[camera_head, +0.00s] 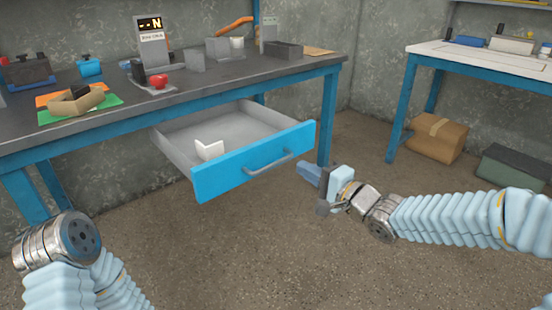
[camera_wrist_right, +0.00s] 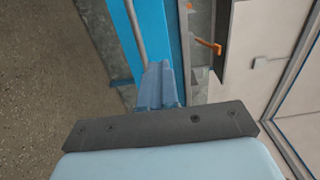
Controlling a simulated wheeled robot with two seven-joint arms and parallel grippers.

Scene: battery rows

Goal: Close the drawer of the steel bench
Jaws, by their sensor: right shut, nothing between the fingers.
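The drawer (camera_head: 256,158) of the steel bench (camera_head: 190,92) stands pulled out, with a blue front and a grey bar handle (camera_head: 267,164). A white angled piece (camera_head: 208,149) lies inside it. My right gripper (camera_head: 306,171) is shut and empty, near the right end of the drawer front in the head view. In the right wrist view its fingers (camera_wrist_right: 157,84) point toward the blue drawer front (camera_wrist_right: 172,40), with the handle (camera_wrist_right: 135,35) at their left. I cannot tell whether they touch the front. My left arm shows at the lower left; its gripper is out of view.
A second table (camera_head: 480,57) stands at right, with a brown carton (camera_head: 437,138) below. The floor before the drawer is clear.

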